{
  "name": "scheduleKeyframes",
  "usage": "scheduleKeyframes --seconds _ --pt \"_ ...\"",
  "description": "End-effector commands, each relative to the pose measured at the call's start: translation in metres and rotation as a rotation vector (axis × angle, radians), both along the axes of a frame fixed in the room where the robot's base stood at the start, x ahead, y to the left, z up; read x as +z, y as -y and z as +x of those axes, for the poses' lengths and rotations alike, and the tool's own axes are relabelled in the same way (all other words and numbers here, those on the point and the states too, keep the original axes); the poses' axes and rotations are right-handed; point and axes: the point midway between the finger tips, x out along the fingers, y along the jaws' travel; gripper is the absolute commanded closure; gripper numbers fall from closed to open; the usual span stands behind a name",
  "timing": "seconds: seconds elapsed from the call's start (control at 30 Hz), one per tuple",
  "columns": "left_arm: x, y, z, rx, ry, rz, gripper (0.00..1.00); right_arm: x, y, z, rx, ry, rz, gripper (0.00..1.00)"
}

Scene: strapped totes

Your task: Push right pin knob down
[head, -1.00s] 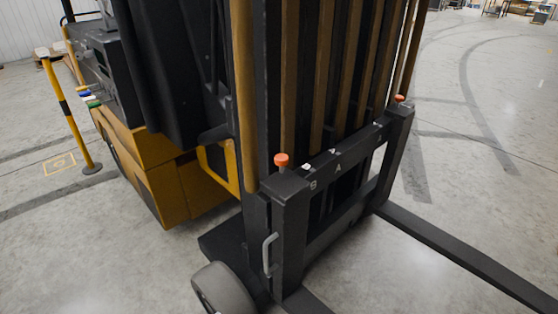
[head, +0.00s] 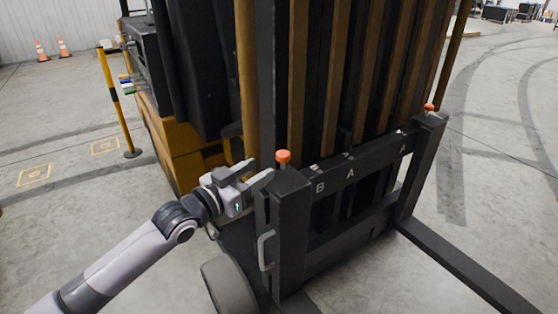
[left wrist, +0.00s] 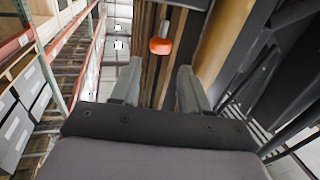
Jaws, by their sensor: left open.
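Two orange pin knobs stand on the dark fork carriage (head: 345,170). The near knob (head: 283,156) is on the left post top, and the far knob (head: 429,107) is on the right post top. My left gripper (head: 256,171) is open and empty, just left of the near knob at about the height of the post top. In the left wrist view, an orange knob (left wrist: 160,46) on a grey stem shows beyond and between the open fingertips (left wrist: 158,72), apart from them. My right gripper is not in view.
The yellow and black forklift (head: 175,140) stands behind the carriage, with mast bars above it. A fork (head: 470,262) reaches right. A yellow-black post (head: 115,100) stands left on open floor.

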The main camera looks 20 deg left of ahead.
Motion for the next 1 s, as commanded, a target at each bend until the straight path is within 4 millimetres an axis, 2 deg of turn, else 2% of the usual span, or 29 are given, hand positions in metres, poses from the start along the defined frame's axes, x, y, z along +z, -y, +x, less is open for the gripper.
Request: scheduleKeyframes --seconds 0.6,1.0 --pt "0.001 0.025 0.059 -0.001 0.001 -0.002 0.54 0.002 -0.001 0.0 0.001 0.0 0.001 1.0" --pt "0.0 0.028 0.065 -0.002 0.001 0.0 0.54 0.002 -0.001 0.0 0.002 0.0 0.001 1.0"
